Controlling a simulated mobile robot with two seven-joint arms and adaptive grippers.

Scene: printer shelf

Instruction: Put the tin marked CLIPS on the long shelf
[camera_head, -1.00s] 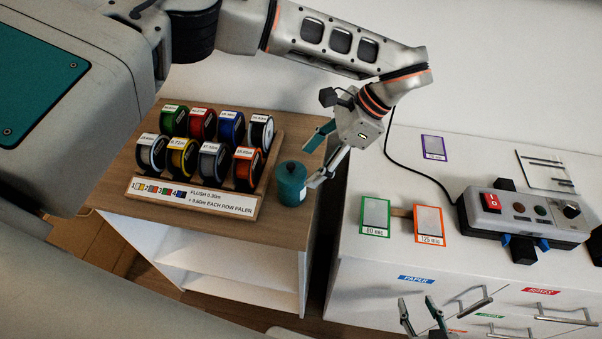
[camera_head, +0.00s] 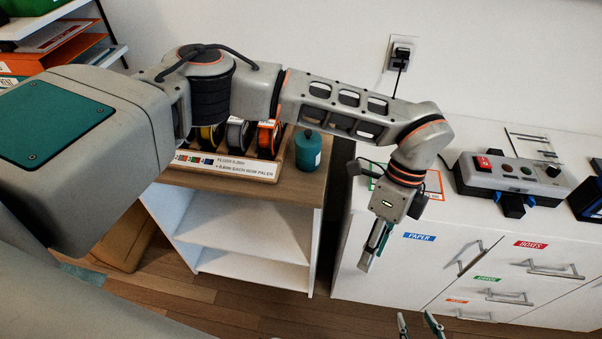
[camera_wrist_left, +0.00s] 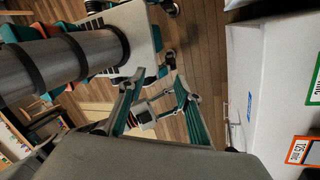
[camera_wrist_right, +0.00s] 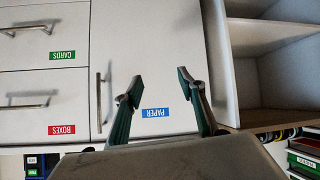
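A teal lidded tin (camera_head: 308,149) stands upright on the wooden top of the low cabinet (camera_head: 250,196), right of the spool rack. Its pale label is too small to read, so I cannot tell whether it says CLIPS. My left gripper (camera_head: 370,255) hangs in front of the white cabinet, right of the tin and clear of it. In the left wrist view (camera_wrist_left: 158,80) its fingers are apart with nothing between them. My right gripper (camera_head: 418,325) is low at the bottom edge; the right wrist view (camera_wrist_right: 158,82) shows it open and empty before the PAPER door.
The spool rack (camera_head: 222,170) is partly hidden by my left arm. A shelf unit (camera_head: 20,25) with folders stands at the upper left. The white drawer cabinet (camera_head: 385,265) carries a control box (camera_head: 512,174). The low cabinet's open shelves (camera_head: 250,232) look empty.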

